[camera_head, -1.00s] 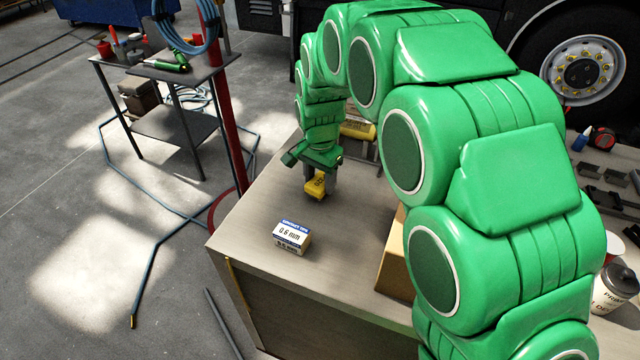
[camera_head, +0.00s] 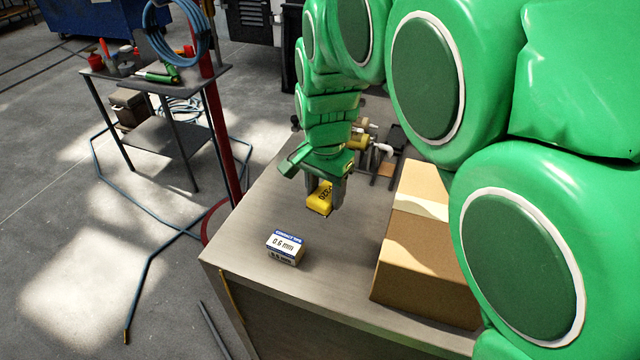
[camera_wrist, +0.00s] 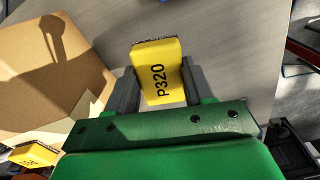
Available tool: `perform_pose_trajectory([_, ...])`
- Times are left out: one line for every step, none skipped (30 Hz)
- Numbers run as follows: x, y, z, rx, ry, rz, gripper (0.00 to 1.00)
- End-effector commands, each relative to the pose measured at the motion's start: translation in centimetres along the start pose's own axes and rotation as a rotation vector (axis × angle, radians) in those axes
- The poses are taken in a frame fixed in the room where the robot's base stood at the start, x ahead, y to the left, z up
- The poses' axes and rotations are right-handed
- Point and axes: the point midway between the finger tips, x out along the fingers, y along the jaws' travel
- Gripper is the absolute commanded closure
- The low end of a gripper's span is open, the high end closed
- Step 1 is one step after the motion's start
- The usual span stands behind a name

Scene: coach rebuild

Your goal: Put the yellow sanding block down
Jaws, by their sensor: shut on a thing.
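The yellow sanding block (camera_head: 320,201) is between the fingers of my gripper (camera_head: 325,192), over the grey workbench (camera_head: 335,262). In the wrist view the block (camera_wrist: 158,75) shows the print P320, and my gripper (camera_wrist: 154,90) is shut on its two sides. The block looks close to the bench top, but I cannot tell whether it touches it. Its underside is hidden.
A cardboard box (camera_head: 428,262) stands to the right. Another yellow block (camera_wrist: 36,155) shows at the wrist view's lower left. Bare bench lies around the gripper.

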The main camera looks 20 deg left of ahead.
Motion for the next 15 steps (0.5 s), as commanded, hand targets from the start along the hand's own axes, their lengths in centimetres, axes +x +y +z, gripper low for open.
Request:
perform_pose_trajectory([-0.4, 0.5, 0.4, 0.0, 0.002, -0.002, 0.78])
perform_pose_trajectory([-0.5, 0.7, 0.6, 0.0, 0.002, -0.002, 0.78])
perform_pose_trajectory([-0.7, 1.0, 0.9, 0.0, 0.001, -0.002, 0.78])
perform_pose_trajectory([-0.8, 1.2, 1.1, 0.0, 0.0, -0.001, 0.78])
perform_pose_trajectory([-0.9, 1.4, 1.2, 0.0, 0.0, -0.001, 0.78])
perform_pose_trajectory([-1.0, 1.7, 1.5, 0.0, -0.001, -0.001, 0.78])
perform_pose_trajectory([-1.1, 1.9, 1.6, 0.0, -0.001, 0.0, 0.78])
perform_pose_trajectory([-1.2, 2.0, 1.8, 0.0, -0.001, 0.0, 0.78])
perform_pose_trajectory([-1.3, 2.2, 1.9, 0.0, -0.001, 0.0, 0.78])
perform_pose_trajectory([-1.4, 2.4, 2.0, 0.0, -0.001, -0.001, 0.78])
perform_pose_trajectory([-1.4, 2.5, 2.1, 0.0, -0.001, -0.001, 0.78])
perform_pose_trajectory([-1.5, 2.6, 2.2, 0.0, -0.001, 0.0, 0.78])
perform_pose_trajectory([-1.5, 2.7, 2.3, 0.0, -0.001, -0.001, 0.78])
perform_pose_trajectory([-1.6, 2.7, 2.3, 0.0, -0.001, -0.001, 0.78])
perform_pose_trajectory([-1.6, 2.8, 2.4, 0.0, -0.001, 0.0, 0.78])
